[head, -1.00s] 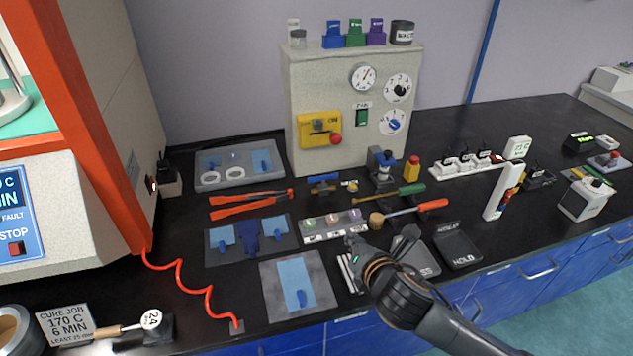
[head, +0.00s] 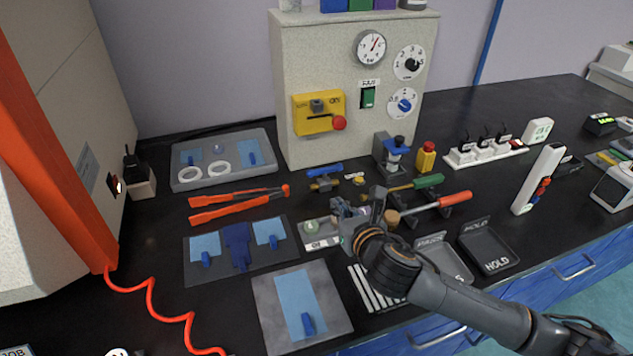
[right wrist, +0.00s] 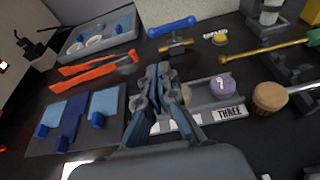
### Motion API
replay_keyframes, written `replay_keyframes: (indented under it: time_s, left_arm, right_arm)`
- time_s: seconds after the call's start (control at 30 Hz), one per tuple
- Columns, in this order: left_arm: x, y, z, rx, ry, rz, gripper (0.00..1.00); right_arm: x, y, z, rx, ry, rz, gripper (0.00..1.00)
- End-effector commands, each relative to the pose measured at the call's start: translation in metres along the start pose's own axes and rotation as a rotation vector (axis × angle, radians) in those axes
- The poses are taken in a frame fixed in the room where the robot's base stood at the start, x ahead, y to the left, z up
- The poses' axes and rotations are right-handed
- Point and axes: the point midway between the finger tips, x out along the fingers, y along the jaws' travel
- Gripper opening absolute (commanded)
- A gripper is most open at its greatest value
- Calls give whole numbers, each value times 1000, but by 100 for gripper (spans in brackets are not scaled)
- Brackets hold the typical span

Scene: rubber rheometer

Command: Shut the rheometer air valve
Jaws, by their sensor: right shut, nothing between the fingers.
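The air valve has a brass body (head: 323,185) and a blue bar handle (head: 325,169), and stands on the black bench in front of the rheometer cabinet. In the right wrist view its blue handle (right wrist: 170,26) lies roughly along the brass body (right wrist: 176,46), beyond the fingertips. My right gripper (head: 338,208) is shut and empty, just in front of the valve and apart from it, above the sample tray. Its closed fingers also show in the right wrist view (right wrist: 154,76). My left gripper is not in view.
A sample tray (right wrist: 228,110) with round samples lies under and right of the gripper. Orange tongs (head: 238,203) lie left of the valve. A small brass disc (head: 356,180) and a blue-topped stand (head: 393,150) are to its right. The cabinet (head: 345,85) rises behind.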

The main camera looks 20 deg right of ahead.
Motion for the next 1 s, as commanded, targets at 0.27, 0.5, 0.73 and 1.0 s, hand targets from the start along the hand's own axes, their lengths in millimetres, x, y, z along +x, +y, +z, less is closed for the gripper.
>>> replay_keyframes:
  time_s: [0.27, 0.5, 0.73, 1.0]
  left_arm:
    - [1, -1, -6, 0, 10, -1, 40]
    - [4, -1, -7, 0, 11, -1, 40]
    - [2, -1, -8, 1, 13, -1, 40]
    - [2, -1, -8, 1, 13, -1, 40]
  right_arm:
    - [39, 0, 0, 4, -1, -2, 0]
    - [91, 0, 0, 5, 0, -1, 0]
    - [125, 0, 8, 3, 0, -1, 0]
    - [137, 0, 12, 1, 0, 0, 0]
